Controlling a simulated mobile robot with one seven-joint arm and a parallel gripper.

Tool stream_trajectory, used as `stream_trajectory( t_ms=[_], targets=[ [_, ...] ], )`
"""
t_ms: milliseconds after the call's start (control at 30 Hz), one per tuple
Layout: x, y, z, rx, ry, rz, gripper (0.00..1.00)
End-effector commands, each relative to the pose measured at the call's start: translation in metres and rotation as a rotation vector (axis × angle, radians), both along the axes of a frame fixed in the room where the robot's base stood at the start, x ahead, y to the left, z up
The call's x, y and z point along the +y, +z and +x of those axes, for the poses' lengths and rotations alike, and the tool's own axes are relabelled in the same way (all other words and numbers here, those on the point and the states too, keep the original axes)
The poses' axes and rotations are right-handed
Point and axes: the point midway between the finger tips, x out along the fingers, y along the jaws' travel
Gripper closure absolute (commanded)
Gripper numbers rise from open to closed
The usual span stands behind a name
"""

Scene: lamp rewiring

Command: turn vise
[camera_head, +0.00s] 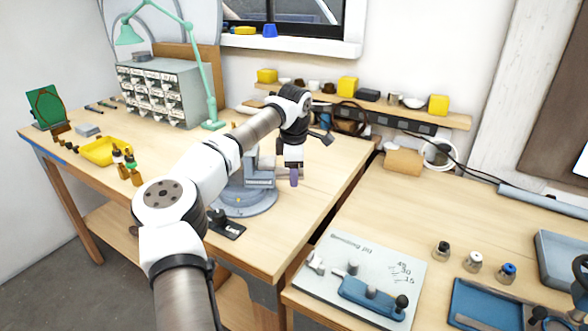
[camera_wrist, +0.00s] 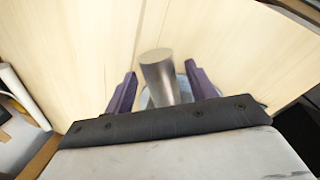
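The grey-blue vise (camera_head: 248,203) stands on its round base near the front right corner of the left workbench. My arm hides part of it. My gripper (camera_head: 294,177), with purple fingers, points down at the right side of the vise's jaws. In the wrist view, my gripper (camera_wrist: 161,72) is open, with its two purple fingers apart. A grey metal cylinder (camera_wrist: 157,68), seemingly part of the vise, stands between the fingers with a gap on each side. A bit of the blue-grey base shows behind it.
A dark clamp-like piece (camera_head: 226,225) lies at the bench's front edge. A drawer cabinet (camera_head: 165,93), green lamp (camera_head: 205,75) and yellow tray (camera_head: 103,151) stand to the left. The right bench holds a white board (camera_head: 330,255). A loaded shelf (camera_head: 450,120) runs along the wall.

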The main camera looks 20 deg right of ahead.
Motion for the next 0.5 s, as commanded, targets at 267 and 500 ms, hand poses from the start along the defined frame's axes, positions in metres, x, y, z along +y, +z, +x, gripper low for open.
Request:
stream_trajectory(
  t_ms=[267, 500],
  targets=[
    [0.001, 0.011, -0.002, -0.001, 0.0, 0.001, 0.44],
    [0.004, 0.061, -0.011, -0.004, 0.001, -0.001, 0.44]
  ],
)
